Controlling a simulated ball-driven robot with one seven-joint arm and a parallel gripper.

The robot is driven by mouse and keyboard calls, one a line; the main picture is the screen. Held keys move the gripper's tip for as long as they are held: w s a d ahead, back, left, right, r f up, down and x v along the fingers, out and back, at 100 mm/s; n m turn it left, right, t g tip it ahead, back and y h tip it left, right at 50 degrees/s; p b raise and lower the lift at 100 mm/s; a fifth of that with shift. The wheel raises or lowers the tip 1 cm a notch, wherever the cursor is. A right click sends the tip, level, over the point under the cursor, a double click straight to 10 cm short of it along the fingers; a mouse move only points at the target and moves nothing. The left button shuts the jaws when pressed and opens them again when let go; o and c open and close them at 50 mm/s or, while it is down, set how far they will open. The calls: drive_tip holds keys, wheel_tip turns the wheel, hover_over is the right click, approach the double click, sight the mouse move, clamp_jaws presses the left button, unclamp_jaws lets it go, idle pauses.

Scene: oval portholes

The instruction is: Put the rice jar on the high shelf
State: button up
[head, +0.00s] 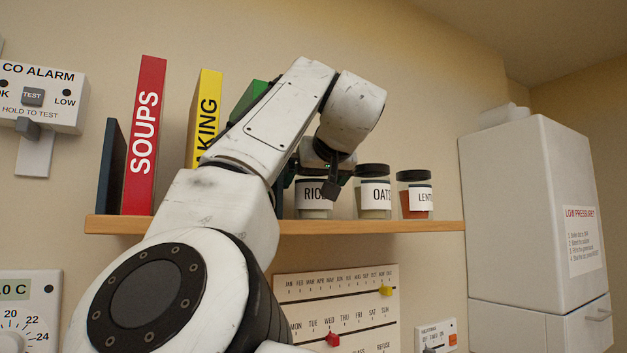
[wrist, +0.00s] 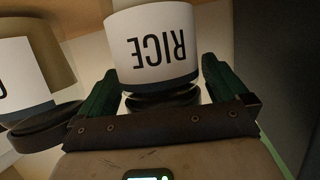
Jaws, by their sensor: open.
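The rice jar (head: 314,196) stands upright on the wooden shelf (head: 350,227), left of the oats jar, its top partly hidden behind my gripper (head: 326,180). In the wrist view the rice jar (wrist: 152,48) appears upside down, its white RICE label facing the camera and its dark lid towards my palm. My gripper (wrist: 158,70) is open, with one green finger on each side of the jar. I cannot tell whether either finger touches it.
The oats jar (head: 374,195) and lentils jar (head: 416,197) stand to the right. Red (head: 145,140), yellow (head: 206,115) and dark (head: 112,165) books stand to the left, with a green one (head: 250,98) partly hidden. A white boiler (head: 530,220) is beyond the shelf's right end.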

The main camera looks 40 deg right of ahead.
drive_tip(key=shift+s+a+r+b, duration=0.15)
drive_tip(key=shift+s+b, duration=0.15)
drive_tip(key=shift+b, duration=0.05)
drive_tip(key=b+v, duration=0.3)
drive_tip(key=v, duration=0.8)
drive_tip(key=shift+s, duration=0.2)
